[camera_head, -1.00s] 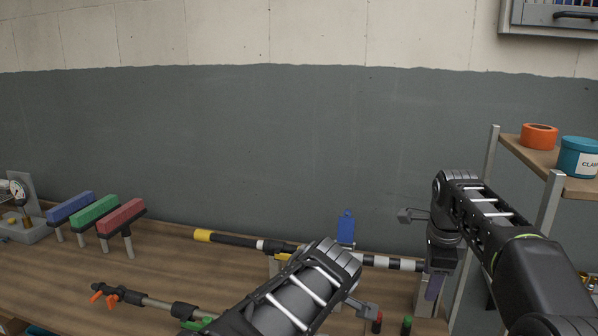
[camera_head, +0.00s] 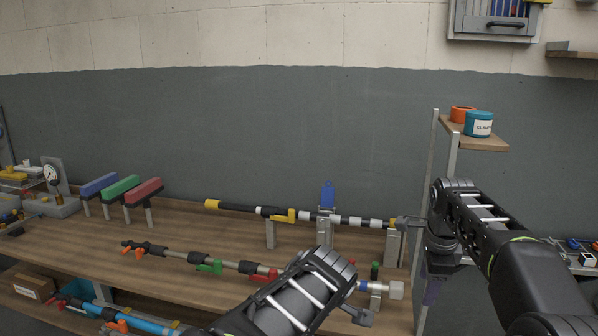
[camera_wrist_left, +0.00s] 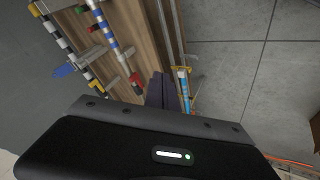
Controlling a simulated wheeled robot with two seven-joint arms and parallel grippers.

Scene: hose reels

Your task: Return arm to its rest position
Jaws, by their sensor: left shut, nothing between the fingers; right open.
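My right arm (camera_head: 480,225) comes in from the right, bent at a dark joint. Its gripper (camera_head: 433,290) hangs down beside the shelf post, past the bench's right end, with purple-grey fingers. It is open and holds nothing I can see. My left arm (camera_head: 295,300) reaches up from the bottom over the bench front. Its gripper is hidden behind the arm in the head view. In the left wrist view, the left gripper's purple fingers (camera_wrist_left: 164,92) are shut and empty, in front of the bench edge and the grey floor.
The wooden bench (camera_head: 190,230) carries a striped pole (camera_head: 345,220) on stands and a hose pole (camera_head: 225,263) nearer the front. Red, green and blue blocks (camera_head: 120,188) stand at left. A shelf (camera_head: 480,142) with an orange roll (camera_head: 461,113) and teal tin (camera_head: 479,123) is close to my right arm.

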